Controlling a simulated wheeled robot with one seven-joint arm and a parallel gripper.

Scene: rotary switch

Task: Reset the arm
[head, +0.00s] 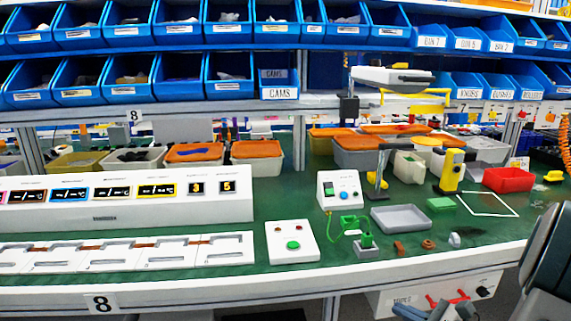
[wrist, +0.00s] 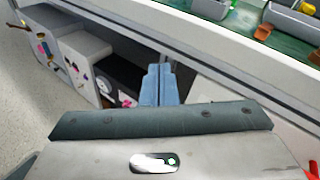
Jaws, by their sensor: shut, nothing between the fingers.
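My gripper (head: 432,311) is low at the bottom edge of the head view, in front of the workbench and below its top. In the wrist view its two blue-grey fingers (wrist: 160,84) lie together, shut, with nothing between them. My dark arm link fills the lower right of the head view. A white panel (head: 405,301) with a black rotary knob (head: 482,292) and red handles (head: 448,299) hangs under the bench edge, just behind my gripper. Its lower part is cut off or hidden.
The green bench top (head: 330,249) holds a white box with a blue knob (head: 341,190), a button box (head: 292,242), a grey tray (head: 401,218) and a red bin (head: 508,180). Blue bins line shelves behind. In the wrist view, grey cabinets (wrist: 85,48) stand below the bench beside open floor.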

